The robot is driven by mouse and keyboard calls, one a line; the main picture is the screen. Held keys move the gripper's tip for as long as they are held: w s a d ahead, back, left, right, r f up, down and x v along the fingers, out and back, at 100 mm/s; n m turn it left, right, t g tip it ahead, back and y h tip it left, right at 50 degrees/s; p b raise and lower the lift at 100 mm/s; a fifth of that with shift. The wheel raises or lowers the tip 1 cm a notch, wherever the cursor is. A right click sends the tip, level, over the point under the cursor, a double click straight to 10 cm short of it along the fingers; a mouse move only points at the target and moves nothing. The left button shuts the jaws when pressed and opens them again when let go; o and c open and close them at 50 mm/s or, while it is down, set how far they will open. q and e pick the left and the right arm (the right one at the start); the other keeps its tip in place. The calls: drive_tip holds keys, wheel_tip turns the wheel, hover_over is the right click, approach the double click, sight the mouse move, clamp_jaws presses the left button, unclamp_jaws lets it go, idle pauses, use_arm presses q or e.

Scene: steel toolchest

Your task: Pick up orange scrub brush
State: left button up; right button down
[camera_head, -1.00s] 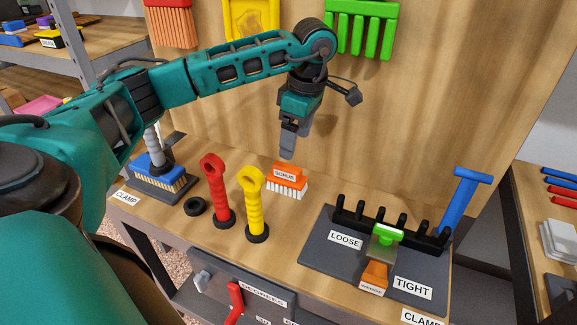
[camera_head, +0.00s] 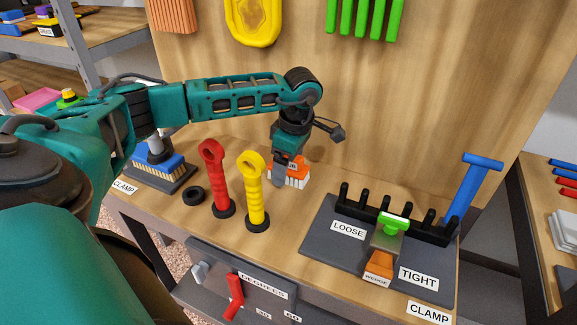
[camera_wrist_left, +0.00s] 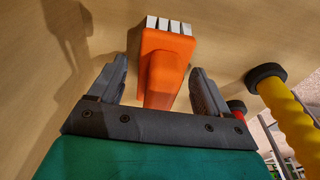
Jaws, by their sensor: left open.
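The orange scrub brush (camera_head: 297,172) stands on the wooden bench near the back panel, with white bristles at its front. My left gripper (camera_head: 280,180) is down at the brush and partly hides its left side in the head view. In the left wrist view the orange brush body (camera_wrist_left: 164,62) lies between the two spread grey fingers of the left gripper (camera_wrist_left: 158,88), with a gap visible on each side. The left gripper is open. My right gripper is out of view.
A yellow handle (camera_head: 256,190) and a red handle (camera_head: 216,180) stand upright just left of the brush. A dark wedge clamp board (camera_head: 325,243) lies to the right. A blue brush (camera_head: 168,166) sits on a clamp base at left. The back panel (camera_head: 400,120) is close behind.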

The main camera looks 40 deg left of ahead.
use_arm(q)
drive_tip(key=shift+f, duration=0.4)
drive_tip(key=c, duration=1.1)
drive_tip(key=shift+r, duration=0.15)
drive_tip(key=shift+r, duration=0.65)
wheel_tip(320, 180, up, 2)
drive_tip(key=shift+w+r+p, duration=0.1)
drive_tip(key=shift+r+p, duration=0.1)
drive_tip(key=shift+p, duration=0.35)
drive_tip(key=s+a, duration=0.2)
drive_tip(key=a, duration=0.3)
drive_tip(key=s+a, duration=0.1)
drive_tip(key=a, duration=0.5)
drive_tip(key=s+a, duration=0.2)
drive_tip(key=a, duration=0.4)
drive_tip(key=shift+s+a+f, duration=0.15)
drive_tip(key=shift+s+f, duration=0.05)
drive_tip(key=shift+s, duration=0.1)
